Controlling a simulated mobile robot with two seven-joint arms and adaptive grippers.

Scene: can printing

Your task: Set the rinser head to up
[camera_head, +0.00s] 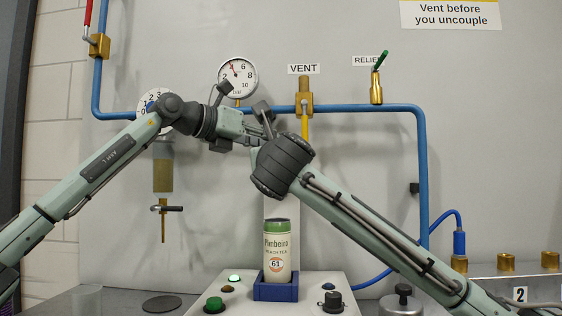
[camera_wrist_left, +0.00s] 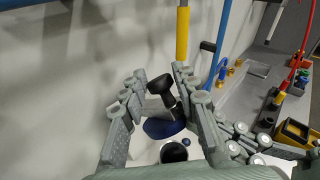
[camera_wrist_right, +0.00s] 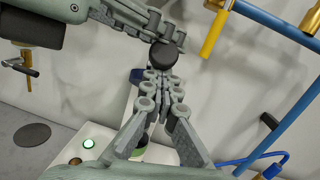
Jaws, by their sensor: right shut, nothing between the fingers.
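The black-knobbed handle, apparently on the rinser head, shows in the left wrist view (camera_wrist_left: 160,88) above a dark blue round part (camera_wrist_left: 163,128). My left gripper (camera_wrist_left: 157,72) is open, its fingers on either side of the handle; contact cannot be told. In the right wrist view the black knob (camera_wrist_right: 163,57) is seen end-on beside the left gripper's fingers. My right gripper (camera_wrist_right: 160,78) is shut and empty, its tips just below the knob in that picture. In the head view both wrists cross in front of the white column (camera_head: 281,208) and hide the rinser head.
A Pambeira can (camera_head: 277,253) stands upright in a blue holder (camera_head: 276,291) below the arms. Blue pipe (camera_head: 370,108), the yellow-handled VENT valve (camera_head: 304,103) and gauge (camera_head: 237,78) are close behind. Buttons, one green (camera_head: 214,305), flank the holder. The arms nearly touch.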

